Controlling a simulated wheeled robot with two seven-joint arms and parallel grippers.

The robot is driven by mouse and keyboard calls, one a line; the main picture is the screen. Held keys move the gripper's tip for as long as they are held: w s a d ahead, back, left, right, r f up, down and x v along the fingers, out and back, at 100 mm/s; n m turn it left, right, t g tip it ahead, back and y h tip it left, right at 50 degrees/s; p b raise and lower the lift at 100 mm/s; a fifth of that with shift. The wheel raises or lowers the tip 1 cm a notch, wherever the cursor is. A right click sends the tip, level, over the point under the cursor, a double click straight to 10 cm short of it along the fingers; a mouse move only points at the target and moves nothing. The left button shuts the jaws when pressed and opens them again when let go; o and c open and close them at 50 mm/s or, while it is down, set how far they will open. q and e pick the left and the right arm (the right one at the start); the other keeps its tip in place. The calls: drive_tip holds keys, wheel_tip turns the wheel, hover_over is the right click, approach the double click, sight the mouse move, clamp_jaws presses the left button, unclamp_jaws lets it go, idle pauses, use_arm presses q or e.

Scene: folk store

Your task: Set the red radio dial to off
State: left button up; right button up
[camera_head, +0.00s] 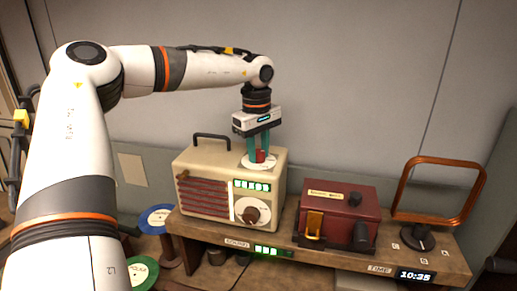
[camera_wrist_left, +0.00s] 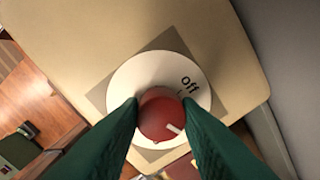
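The cream radio (camera_head: 213,212) stands on a wooden shelf. On its top is a red dial knob (camera_head: 260,156) on a round white plate (camera_head: 249,163). My left gripper (camera_head: 261,155) reaches down from above, with its green fingers on both sides of the knob. In the left wrist view the red knob (camera_wrist_left: 160,116) sits between the fingertips (camera_wrist_left: 161,105), which appear to touch its sides. The knob's white pointer line is toward the lower right. The printed "off" (camera_wrist_left: 189,83) is at the plate's upper right, away from the pointer. My right gripper is not in view.
The radio's front has a brown knob (camera_head: 252,214) and a lit green display (camera_head: 252,186). A dark red box (camera_head: 338,210) stands to the right, then a black dial (camera_head: 417,240) with an orange-brown frame (camera_head: 439,192). Blue (camera_head: 157,219) and green (camera_head: 140,274) discs lie at left.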

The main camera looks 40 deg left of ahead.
use_arm(q)
drive_tip(key=shift+n+b, duration=0.95)
drive_tip(key=shift+n, duration=0.15)
drive_tip(key=n+b, duration=0.2)
drive_tip(key=n, duration=0.1)
drive_tip(key=n+b, duration=0.1)
drive_tip(key=n, duration=0.4)
drive_tip(key=shift+w+r+n+y+b, duration=0.15)
drive_tip(key=shift+n+b, duration=0.15)
drive_tip(key=shift+n, duration=0.6)
drive_tip(key=shift+s+n+y+b, duration=0.15)
drive_tip(key=shift+n+b, duration=0.15)
drive_tip(key=shift+n, duration=0.6)
drive_tip(key=shift+w, duration=0.15)
drive_tip(key=o, duration=1)
drive_tip(key=shift+d, duration=0.1)
drive_tip(key=shift+c, duration=0.2)
